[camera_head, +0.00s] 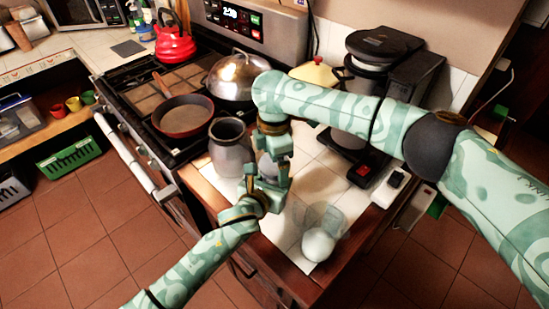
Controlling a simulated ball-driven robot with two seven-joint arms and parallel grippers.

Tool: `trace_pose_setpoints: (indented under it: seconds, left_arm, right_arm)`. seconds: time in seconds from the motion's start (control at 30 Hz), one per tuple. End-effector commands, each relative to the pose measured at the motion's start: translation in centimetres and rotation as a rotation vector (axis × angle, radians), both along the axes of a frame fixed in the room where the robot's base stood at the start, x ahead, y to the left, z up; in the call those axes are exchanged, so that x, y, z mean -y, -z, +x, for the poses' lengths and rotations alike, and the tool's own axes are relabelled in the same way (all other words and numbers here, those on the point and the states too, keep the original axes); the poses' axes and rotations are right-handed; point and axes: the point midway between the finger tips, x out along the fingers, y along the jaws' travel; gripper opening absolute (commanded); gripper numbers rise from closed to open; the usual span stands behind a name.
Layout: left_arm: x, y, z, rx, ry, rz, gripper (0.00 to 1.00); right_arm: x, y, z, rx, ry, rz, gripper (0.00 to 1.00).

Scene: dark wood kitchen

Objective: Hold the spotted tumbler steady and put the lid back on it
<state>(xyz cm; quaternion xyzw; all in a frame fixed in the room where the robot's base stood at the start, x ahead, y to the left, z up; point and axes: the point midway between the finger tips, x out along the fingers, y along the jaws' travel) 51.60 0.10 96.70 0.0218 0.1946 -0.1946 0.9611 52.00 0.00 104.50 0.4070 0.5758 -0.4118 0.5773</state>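My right gripper (272,182) reaches down from above over the white-tiled counter. My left gripper (256,192) comes up from the lower left and meets it in the picture, so the two overlap. A small greyish rounded surface (267,167) shows behind them; it may be the tumbler, but spots cannot be made out. The fingers and anything between them are mostly hidden, so I cannot tell whether either gripper is open or shut. A pale rounded object (318,244) with a clear, see-through part stands near the counter's front corner. I cannot pick out the lid for certain.
A grey metal jar (229,147) stands left of the grippers. A red-brown pan (183,116), a domed steel pot (237,77) and a red kettle (174,42) are on the stove. A black coffee machine (375,75) stands behind at right. Bare tiles (345,195) lie right of the grippers.

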Motion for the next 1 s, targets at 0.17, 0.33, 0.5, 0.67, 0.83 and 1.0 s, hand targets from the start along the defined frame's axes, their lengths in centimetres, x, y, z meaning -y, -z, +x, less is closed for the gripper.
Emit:
trace_pose_setpoints:
  seconds: [0.17, 0.33, 0.5, 0.67, 0.83, 1.0]
  left_arm:
    - [0.0, 0.1, -0.1, -0.002, 0.000, 0.000, 0.00]
    - [0.0, 0.1, -0.1, -0.002, 0.000, 0.000, 0.00]
    - [0.0, 0.1, -0.1, -0.002, 0.000, 0.000, 0.00]
    - [0.0, 0.1, -0.1, -0.002, 0.000, 0.000, 0.00]
    - [0.0, 0.1, -0.1, -0.002, 0.000, 0.000, 0.00]
    - [0.0, 0.1, -0.1, -0.002, 0.000, 0.000, 0.00]
  right_arm:
    - [0.0, 0.0, 0.0, 0.000, -0.001, 0.000, 0.95]
    - [0.0, -1.0, 0.1, 0.002, -0.002, 0.001, 0.95]
    - [0.0, -4.2, 0.1, 0.003, -0.002, 0.001, 0.95]
    - [-0.1, -7.7, 0.1, 0.004, -0.001, 0.000, 0.95]
    - [-0.1, -10.5, 0.1, 0.002, -0.001, 0.001, 0.95]
    - [-0.1, -11.8, 0.0, 0.000, 0.000, 0.000, 0.95]
